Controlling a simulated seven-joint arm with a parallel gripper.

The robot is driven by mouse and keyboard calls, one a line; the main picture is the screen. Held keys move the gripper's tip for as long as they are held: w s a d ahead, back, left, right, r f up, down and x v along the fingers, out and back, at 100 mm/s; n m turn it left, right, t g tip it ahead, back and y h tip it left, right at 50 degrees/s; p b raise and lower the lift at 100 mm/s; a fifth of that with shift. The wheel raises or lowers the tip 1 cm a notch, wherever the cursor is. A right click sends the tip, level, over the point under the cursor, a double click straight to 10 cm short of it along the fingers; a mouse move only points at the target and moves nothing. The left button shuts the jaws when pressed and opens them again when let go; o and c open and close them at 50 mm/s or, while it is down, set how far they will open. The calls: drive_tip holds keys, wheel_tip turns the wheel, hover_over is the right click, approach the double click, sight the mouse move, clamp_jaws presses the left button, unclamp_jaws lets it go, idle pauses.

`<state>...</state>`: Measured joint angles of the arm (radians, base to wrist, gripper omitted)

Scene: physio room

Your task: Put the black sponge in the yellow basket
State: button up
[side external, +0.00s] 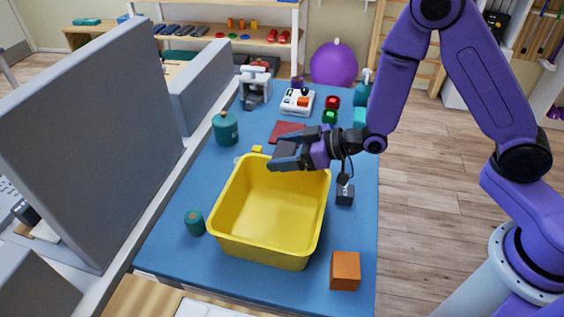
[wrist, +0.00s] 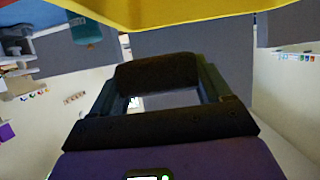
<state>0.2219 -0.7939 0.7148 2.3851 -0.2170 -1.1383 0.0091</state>
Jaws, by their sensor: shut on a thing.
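The yellow basket (side external: 262,215) stands empty on the blue table, and its yellow wall shows along the top of the wrist view (wrist: 185,12). My gripper (side external: 284,157) is over the basket's far rim, pointing left. In the wrist view my gripper (wrist: 160,85) is shut on the black sponge (wrist: 157,71), which spans between the two fingertips. In the side view the sponge is hard to tell from the dark fingers.
An orange cube (side external: 345,270) is right of the basket's near end, and a small teal cylinder (side external: 195,223) is left of it. A dark weight-like object (side external: 344,194) stands to the right. A teal bottle (side external: 226,128) and a white device (side external: 297,102) are farther back.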

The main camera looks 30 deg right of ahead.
drive_tip(key=shift+w+a+f, duration=0.1)
drive_tip(key=shift+w+f, duration=0.05)
drive_tip(key=shift+f, duration=0.6)
drive_tip(key=shift+w+a+f, duration=0.1)
drive_tip(key=shift+w+f, duration=0.05)
drive_tip(key=shift+f, duration=1)
drive_tip(key=shift+f, duration=0.65)
drive_tip(key=o, duration=1)
drive_tip(key=shift+s+d+f, duration=0.1)
drive_tip(key=shift+c, duration=0.2)
drive_tip(key=shift+w+r+v, duration=0.1)
drive_tip(key=shift+r+v, duration=0.15)
drive_tip(key=shift+v, duration=1.8)
drive_tip(key=shift+w+r+v, duration=0.1)
drive_tip(key=shift+r+v, duration=0.15)
drive_tip(key=shift+v, duration=1.8)
drive_tip(key=shift+w+r+v, duration=0.1)
drive_tip(key=shift+r+v, duration=0.15)
drive_tip(key=shift+v, duration=1.8)
drive_tip(key=shift+s+a, duration=0.15)
drive_tip(key=shift+a, duration=0.1)
